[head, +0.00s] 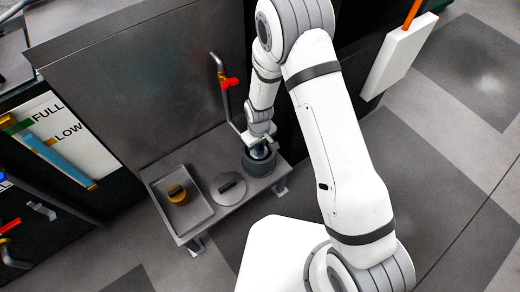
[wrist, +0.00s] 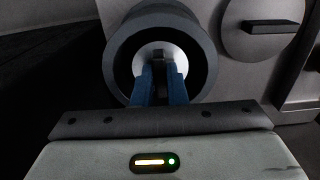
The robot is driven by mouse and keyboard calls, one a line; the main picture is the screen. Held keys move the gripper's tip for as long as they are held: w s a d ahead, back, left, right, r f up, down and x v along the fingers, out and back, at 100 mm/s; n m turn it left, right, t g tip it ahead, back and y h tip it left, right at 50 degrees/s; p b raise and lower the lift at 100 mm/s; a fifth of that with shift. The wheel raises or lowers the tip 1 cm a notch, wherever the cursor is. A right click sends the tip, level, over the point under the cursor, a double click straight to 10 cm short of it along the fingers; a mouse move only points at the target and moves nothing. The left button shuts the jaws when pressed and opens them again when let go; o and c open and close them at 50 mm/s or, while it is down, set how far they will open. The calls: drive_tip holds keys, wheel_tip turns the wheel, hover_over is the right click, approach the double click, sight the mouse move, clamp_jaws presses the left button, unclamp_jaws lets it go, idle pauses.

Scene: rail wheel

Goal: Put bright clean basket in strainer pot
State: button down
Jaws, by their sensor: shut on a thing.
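The strainer pot (head: 258,166) is a dark round pot on the right end of a grey bench. In the wrist view, its thick dark rim (wrist: 118,62) surrounds a bright, pale round basket (wrist: 147,56) with a dark upright grip (wrist: 159,58) at its middle. My gripper (wrist: 161,72) has its blue fingers shut on this grip, over the pot's mouth. In the head view, my gripper (head: 259,146) is directly above the pot and hides most of its opening. The basket appears within the rim; whether it rests on the bottom cannot be told.
A round grey lid (head: 229,189) with a bar handle lies beside the pot; it also shows in the wrist view (wrist: 262,30). A shallow tray (head: 203,211) at left holds a brownish-orange basket (head: 177,194). A pipe with a red valve handle (head: 229,83) rises behind.

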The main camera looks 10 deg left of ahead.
drive_tip(key=shift+f, duration=0.4)
drive_tip(key=shift+f, duration=0.2)
drive_tip(key=c, duration=1.5)
unclamp_jaws()
drive_tip(key=shift+o, duration=0.2)
drive_tip(key=shift+r, duration=0.1)
